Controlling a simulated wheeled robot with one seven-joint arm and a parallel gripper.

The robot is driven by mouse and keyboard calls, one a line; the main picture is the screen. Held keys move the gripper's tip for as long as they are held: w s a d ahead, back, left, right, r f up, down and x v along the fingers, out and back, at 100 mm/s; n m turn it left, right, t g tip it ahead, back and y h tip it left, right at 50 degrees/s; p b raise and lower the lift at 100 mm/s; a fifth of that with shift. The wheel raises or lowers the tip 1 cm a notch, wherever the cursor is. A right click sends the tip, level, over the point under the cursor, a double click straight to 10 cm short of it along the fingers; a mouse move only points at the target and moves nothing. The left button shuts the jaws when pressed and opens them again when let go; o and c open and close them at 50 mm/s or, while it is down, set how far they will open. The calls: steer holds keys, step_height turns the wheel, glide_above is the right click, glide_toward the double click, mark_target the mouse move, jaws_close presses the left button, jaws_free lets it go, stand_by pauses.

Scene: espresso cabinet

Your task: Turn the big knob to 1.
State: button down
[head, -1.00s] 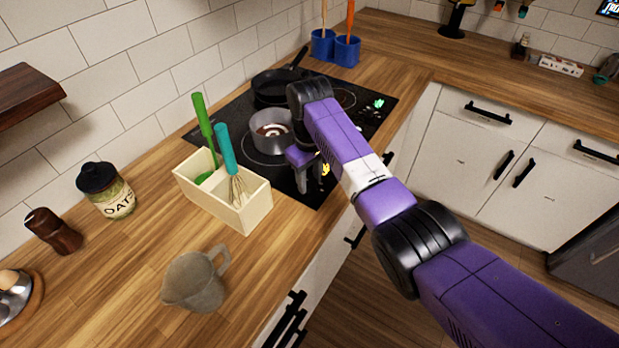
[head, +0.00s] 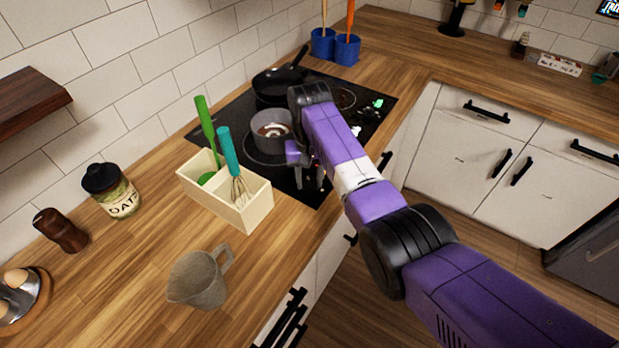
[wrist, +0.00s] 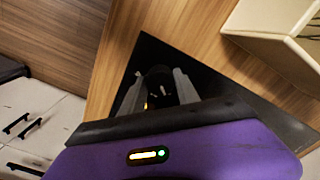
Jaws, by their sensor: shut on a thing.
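The big knob (wrist: 158,78) is a dark round shape on the black cooktop (wrist: 215,100), seen between my fingers in the wrist view. My gripper (wrist: 158,90) is shut on it, one finger on each side. A small yellow-orange glow shows beside the left finger. In the head view my gripper (head: 310,178) points down at the front edge of the cooktop (head: 225,128). The knob is not clear there, and its pointer and number marks are too small and dark to read.
A grey pot (head: 271,133) and a black pan (head: 275,86) stand on the cooktop behind my gripper. A cream utensil box (head: 247,213) stands close on the left. A grey pitcher (head: 200,278) is nearer. The floor on the right is free.

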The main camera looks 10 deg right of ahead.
mark_target(309, 181)
stand_by(0.4)
steer(key=c, duration=0.9)
jaws_free()
steer(key=shift+r+b, duration=0.6)
steer(key=shift+r, duration=3.35)
